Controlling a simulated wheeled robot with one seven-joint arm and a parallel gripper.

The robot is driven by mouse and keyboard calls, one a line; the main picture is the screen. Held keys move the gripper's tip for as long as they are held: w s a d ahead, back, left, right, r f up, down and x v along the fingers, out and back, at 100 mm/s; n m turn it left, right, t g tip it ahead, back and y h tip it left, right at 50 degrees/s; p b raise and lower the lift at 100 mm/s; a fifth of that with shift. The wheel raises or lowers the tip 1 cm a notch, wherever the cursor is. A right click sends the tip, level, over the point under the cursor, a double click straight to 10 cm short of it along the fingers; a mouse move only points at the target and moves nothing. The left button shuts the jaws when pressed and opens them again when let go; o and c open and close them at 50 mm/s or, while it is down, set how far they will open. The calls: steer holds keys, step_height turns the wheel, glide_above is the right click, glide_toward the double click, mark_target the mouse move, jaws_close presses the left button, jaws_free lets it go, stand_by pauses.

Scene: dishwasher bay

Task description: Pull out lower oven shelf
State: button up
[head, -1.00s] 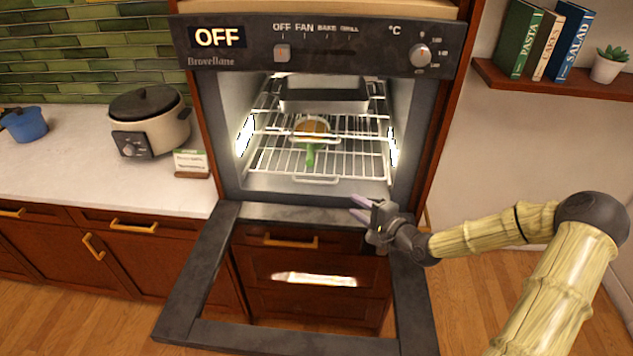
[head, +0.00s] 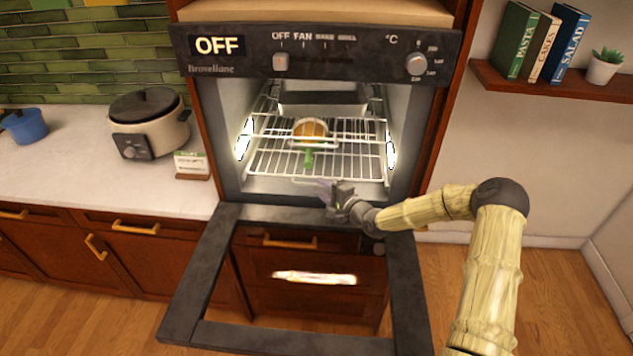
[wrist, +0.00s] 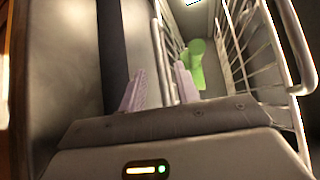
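The lower oven shelf (head: 265,167) is a white wire rack inside the open, lit oven.
The upper wire shelf (head: 350,138) is above, with a grey baking pan (head: 322,98) further back. The oven door (head: 190,275) is folded down in front, below my arm. A counter with a cooker (head: 148,125) is at left, a bookshelf (head: 570,90) at right.

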mark_target(316, 185)
steer(key=x, duration=0.2)
steer(key=shift+w+a+r, duration=0.1)
steer(key=shift+w+a, duration=0.05)
steer(key=shift+a, duration=0.1)
steer(key=shift+w+a+f+p, duration=0.2)
steer(key=shift+w+a+p, duration=0.15)
steer(key=shift+w, duration=0.1)
jaws_close()
